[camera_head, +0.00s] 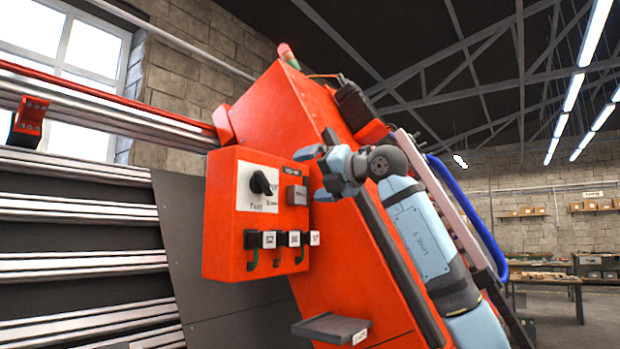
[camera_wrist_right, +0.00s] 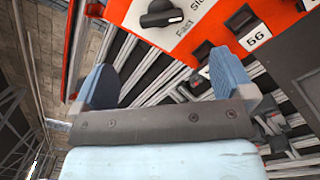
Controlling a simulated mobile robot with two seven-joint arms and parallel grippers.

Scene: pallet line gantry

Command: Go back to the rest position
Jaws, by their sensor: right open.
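My right gripper (camera_head: 316,172) is in front of the orange control box (camera_head: 228,238), at the box's right edge in the head view. The arm comes up from the lower right. In the right wrist view, the gripper's two blue fingers (camera_wrist_right: 164,76) stand wide apart with nothing between them. The box has a black rotary knob (camera_head: 262,183) on a white plate. The knob also shows in the right wrist view (camera_wrist_right: 160,14), beyond the fingers. I cannot tell how near the fingers are to the box. My left gripper is not in view.
The box is fixed to a large tilted orange machine body (camera_head: 270,110). A small dark shelf (camera_head: 325,326) juts out below the box. A blue curved tube (camera_head: 468,215) runs beside my right arm. Rails line the left; benches (camera_head: 545,279) stand far right.

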